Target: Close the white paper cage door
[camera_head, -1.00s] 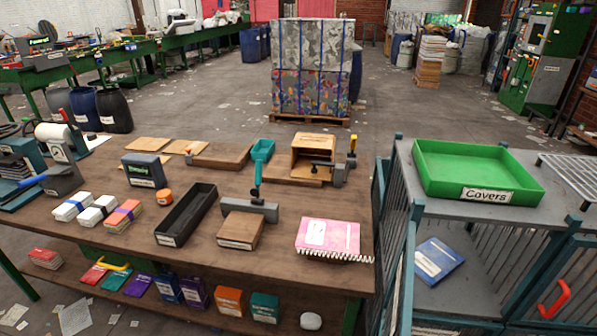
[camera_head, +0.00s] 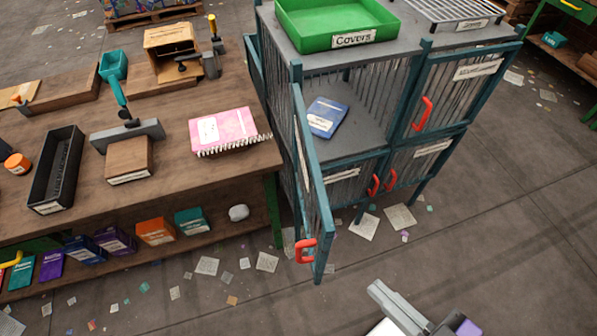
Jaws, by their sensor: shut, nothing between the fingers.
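The teal wire cage (camera_head: 428,60) stands right of the workbench. Its upper left door (camera_head: 313,180) is swung wide open toward me, seen nearly edge-on. A red handle (camera_head: 306,251) sits near its lower free end. I cannot read any label on this door, so I cannot tell from it whether this is the white paper one. A blue book (camera_head: 327,117) lies in the open compartment. My gripper (camera_head: 392,302) is at the bottom edge, partly cut off, shut and empty. It is right of the open door, apart from it.
The upper right door (camera_head: 461,90) and two lower doors with red handles look shut. A green "Covers" tray (camera_head: 336,22) stands on the cage top. The workbench (camera_head: 235,80) with a pink notebook (camera_head: 223,131) is at left. Floor in front is open, with scattered paper.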

